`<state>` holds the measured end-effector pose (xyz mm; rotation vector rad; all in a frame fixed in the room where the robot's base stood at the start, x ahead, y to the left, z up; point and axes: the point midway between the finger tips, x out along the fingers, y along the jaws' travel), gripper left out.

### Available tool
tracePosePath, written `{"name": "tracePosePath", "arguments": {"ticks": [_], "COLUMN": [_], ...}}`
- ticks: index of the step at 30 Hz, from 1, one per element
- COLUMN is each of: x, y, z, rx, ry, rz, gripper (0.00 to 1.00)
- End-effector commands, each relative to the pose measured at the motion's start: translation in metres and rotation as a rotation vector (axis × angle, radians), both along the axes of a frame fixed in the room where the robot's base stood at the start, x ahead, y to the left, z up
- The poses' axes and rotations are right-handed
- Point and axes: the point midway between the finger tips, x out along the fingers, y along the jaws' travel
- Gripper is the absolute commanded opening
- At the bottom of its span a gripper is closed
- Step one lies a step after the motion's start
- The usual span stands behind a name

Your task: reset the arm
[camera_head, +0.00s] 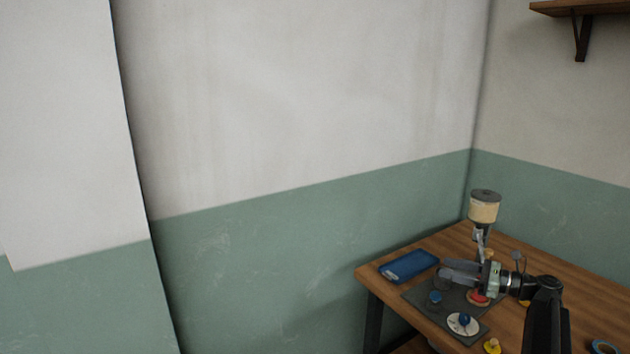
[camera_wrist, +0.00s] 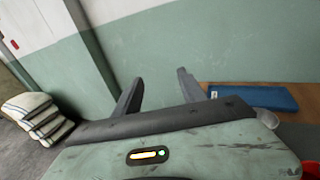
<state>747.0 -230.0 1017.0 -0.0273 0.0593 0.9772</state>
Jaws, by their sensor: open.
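My gripper (camera_head: 443,271) is open and empty, reaching leftward above the wooden table (camera_head: 590,290) in the head view. Its two fingers spread apart in the wrist view (camera_wrist: 160,78), with only the wall between them. My arm rises from the lower right of the head view.
A blue tray (camera_head: 408,266) lies left of the gripper, also at right in the wrist view (camera_wrist: 255,97). A dark mat (camera_head: 415,296) holds small coloured pieces. A blue ring (camera_head: 605,346) lies at right. A shelf (camera_head: 585,7) hangs above. Striped sacks (camera_wrist: 35,115) are stacked on the floor.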

Motion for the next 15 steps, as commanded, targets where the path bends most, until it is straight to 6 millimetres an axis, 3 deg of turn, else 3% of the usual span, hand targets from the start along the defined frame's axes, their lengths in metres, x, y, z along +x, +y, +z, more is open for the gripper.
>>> {"name": "tracePosePath", "arguments": {"ticks": [1, 5, 6, 9, 12, 15], "x": [0.002, -0.004, -0.011, -0.038, -0.077, -0.121], "y": [0.043, 0.156, 0.189, 0.261, 0.313, 0.336], "z": [0.003, -0.017, -0.026, -0.051, -0.080, -0.110], "rx": [-0.029, -0.194, -0.266, -0.473, -0.720, -1.002], "ry": [0.019, 0.044, 0.037, -0.013, -0.112, -0.266], "rz": [0.054, 0.211, 0.266, 0.416, 0.599, 0.827], "gripper": [0.49, 0.49, 0.49, 0.49, 0.49, 0.49]}}
